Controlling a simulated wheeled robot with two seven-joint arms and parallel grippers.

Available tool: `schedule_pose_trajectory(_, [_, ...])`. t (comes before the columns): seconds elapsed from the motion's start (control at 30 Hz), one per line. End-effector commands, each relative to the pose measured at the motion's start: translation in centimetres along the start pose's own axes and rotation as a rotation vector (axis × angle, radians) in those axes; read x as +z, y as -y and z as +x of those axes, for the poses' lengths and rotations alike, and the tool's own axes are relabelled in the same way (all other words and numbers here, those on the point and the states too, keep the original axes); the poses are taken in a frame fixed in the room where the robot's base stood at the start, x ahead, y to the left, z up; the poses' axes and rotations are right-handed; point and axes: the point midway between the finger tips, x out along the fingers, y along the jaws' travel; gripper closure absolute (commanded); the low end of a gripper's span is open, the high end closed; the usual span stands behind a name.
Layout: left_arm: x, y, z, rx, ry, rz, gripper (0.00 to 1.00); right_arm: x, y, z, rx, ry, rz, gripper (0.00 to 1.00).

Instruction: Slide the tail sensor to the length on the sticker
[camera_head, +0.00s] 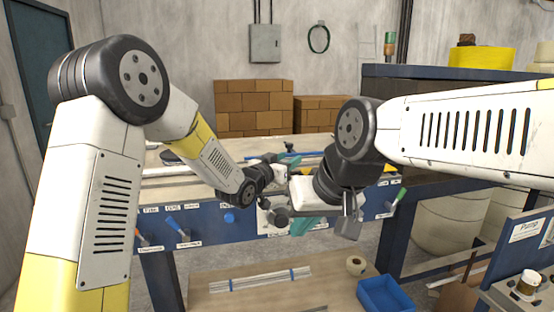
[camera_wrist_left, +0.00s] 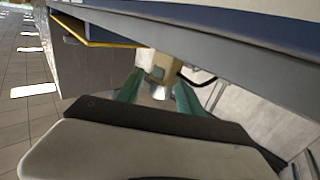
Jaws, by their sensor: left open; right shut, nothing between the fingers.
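My left gripper (camera_wrist_left: 160,80) is open, with its two teal fingers on either side of a beige block with a silver round end (camera_wrist_left: 160,76) in the left wrist view. This may be the tail sensor; I cannot tell whether the fingers touch it. In the head view my left wrist (camera_head: 250,186) reaches over the machine's front, and its fingers are hard to make out. I cannot make out the length sticker.
The machine's blue front panel (camera_head: 208,232) carries labels and levers. Below are a shelf with a bundle of pale rods (camera_head: 260,279), a tape roll (camera_head: 356,265) and a blue bin (camera_head: 385,295). A pump panel (camera_head: 525,232) stands at the right. A black cable (camera_wrist_left: 197,79) runs beside the block.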

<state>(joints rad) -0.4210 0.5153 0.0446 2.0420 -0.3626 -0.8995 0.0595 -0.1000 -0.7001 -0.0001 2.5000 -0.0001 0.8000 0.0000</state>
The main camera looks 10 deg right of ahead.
Motion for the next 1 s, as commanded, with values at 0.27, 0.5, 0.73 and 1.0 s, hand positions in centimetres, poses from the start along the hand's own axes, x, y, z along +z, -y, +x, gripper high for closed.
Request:
schedule_pose_trajectory(0.27, [0.01,0.03,1.27,-0.001,0.0,-0.001,0.56,0.0,0.0,0.0,0.0,0.0,0.0,1.0])
schedule_pose_trajectory(0.5, [-0.01,0.03,1.24,-0.001,0.0,0.0,0.74,0.0,0.0,0.0,0.0,0.0,0.0,1.0])
schedule_pose_trajectory(0.73, [-0.01,0.03,1.23,-0.001,0.0,0.0,1.0,0.0,0.0,0.0,0.0,0.0,0.0,1.0])
schedule_pose_trajectory(1.0, [-0.02,0.02,1.23,-0.001,0.0,0.0,1.0,0.0,0.0,0.0,0.0,0.0,0.0,1.0])
